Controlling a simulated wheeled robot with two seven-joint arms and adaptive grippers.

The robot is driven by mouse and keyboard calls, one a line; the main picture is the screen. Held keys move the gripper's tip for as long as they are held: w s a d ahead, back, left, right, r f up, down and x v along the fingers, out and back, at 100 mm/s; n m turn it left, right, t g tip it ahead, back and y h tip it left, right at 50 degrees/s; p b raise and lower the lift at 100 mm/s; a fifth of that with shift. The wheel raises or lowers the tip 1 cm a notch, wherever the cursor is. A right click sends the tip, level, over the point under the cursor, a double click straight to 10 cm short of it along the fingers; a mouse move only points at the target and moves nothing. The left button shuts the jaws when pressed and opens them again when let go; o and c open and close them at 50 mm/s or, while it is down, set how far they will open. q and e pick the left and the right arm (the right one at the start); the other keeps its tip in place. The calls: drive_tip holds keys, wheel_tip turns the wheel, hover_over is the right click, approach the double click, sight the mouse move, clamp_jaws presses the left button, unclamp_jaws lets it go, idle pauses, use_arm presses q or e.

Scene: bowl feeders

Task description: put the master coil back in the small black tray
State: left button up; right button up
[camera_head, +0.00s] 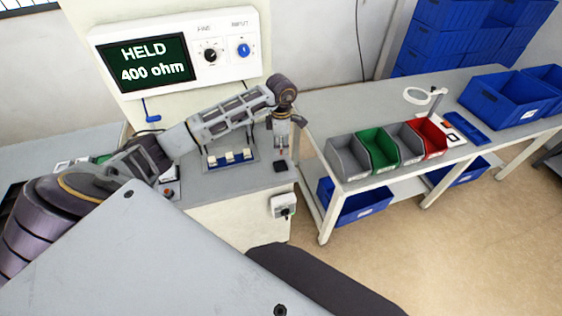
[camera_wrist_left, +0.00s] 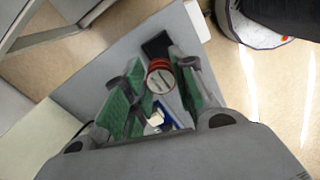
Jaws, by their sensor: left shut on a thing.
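My left gripper (camera_head: 283,142) points down over the right end of the grey bench top. In the left wrist view its green-padded fingers (camera_wrist_left: 160,92) are shut on the master coil (camera_wrist_left: 159,76), a short round piece with a red and white end. In the head view the fingers mostly hide the coil. The small black tray (camera_head: 280,166) lies flat near the bench's front right corner, just below and in front of the gripper. It also shows in the left wrist view (camera_wrist_left: 156,46), just beyond the coil. My right gripper is out of view.
A blue-and-white holder with several pale blocks (camera_head: 229,158) sits left of the gripper. The display unit (camera_head: 180,52) reads "HELD 400 ohm". A small box with a knob (camera_head: 284,206) is on the bench front. Grey, green (camera_head: 377,150) and red bins stand on the table to the right.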

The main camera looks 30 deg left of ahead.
sight(281, 153)
use_arm(q)
wheel_tip(281, 153, down, 4)
drive_tip(key=shift+r, duration=0.25)
drive_tip(key=shift+f, duration=0.7)
drive_tip(key=shift+f+p, duration=0.3)
drive_tip(key=shift+f, duration=1.3)
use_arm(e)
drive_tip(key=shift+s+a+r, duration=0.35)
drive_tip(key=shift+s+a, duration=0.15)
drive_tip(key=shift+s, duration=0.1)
